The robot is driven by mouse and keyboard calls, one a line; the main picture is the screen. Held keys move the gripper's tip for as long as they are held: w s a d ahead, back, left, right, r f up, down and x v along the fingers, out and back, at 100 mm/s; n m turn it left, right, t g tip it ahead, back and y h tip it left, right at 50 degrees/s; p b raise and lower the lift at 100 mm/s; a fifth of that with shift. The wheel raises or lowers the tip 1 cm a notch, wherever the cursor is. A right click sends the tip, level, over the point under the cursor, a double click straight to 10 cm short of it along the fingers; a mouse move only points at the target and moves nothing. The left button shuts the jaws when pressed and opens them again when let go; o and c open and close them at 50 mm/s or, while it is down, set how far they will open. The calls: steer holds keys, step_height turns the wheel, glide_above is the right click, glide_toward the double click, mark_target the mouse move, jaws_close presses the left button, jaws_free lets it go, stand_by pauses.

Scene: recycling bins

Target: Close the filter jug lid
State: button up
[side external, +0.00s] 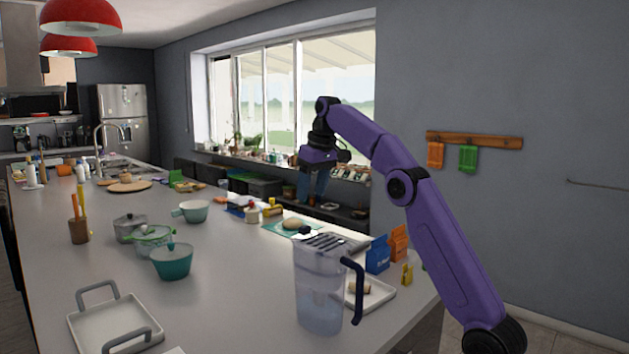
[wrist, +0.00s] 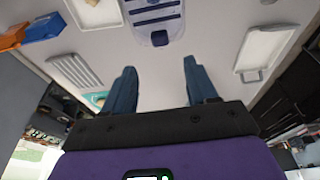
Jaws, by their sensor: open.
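The clear filter jug (side external: 320,290) with a dark blue handle (side external: 355,290) stands upright near the counter's front right edge. In the wrist view the jug's top (wrist: 158,17) shows at the upper middle, white with dark blue slotted parts. I cannot tell clearly how far its lid is open. My gripper (side external: 317,185) is high above the counter, behind and well above the jug, fingers pointing down. In the wrist view its two blue fingers (wrist: 161,72) are spread wide with nothing between them, apart from the jug.
A slotted grey rack (side external: 330,241) lies behind the jug. Blue (side external: 377,254) and orange (side external: 398,243) packets stand to its right, by a small white tray (side external: 375,297). A teal pot (side external: 172,262) and a white handled tray (side external: 115,325) are left. Counter between is clear.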

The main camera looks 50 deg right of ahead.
steer(key=shift+v, duration=1)
steer(key=shift+s, duration=0.15)
steer(key=s+a+f+n+g+y, duration=0.1)
steer(key=s+a+f+n, duration=0.3)
steer(key=a, duration=0.6)
steer(key=s+a+f+n, duration=0.1)
steer(key=s+a+f, duration=0.1)
steer(key=s+a, duration=0.6)
steer(key=s+a+f+n+g, duration=0.15)
steer(key=s+f, duration=0.25)
steer(key=s, duration=0.4)
steer(key=s+a+f+n, duration=0.3)
steer(key=s+f, duration=0.1)
steer(key=s, duration=0.5)
steer(key=s+d+f+n, duration=0.1)
steer(key=s+d+f, duration=0.2)
steer(key=s, duration=0.4)
steer(key=s+d+f+n, duration=0.2)
steer(key=s+d+f, duration=0.2)
steer(key=s+f, duration=0.2)
steer(key=shift+s+h, duration=0.3)
steer(key=shift+s, duration=0.2)
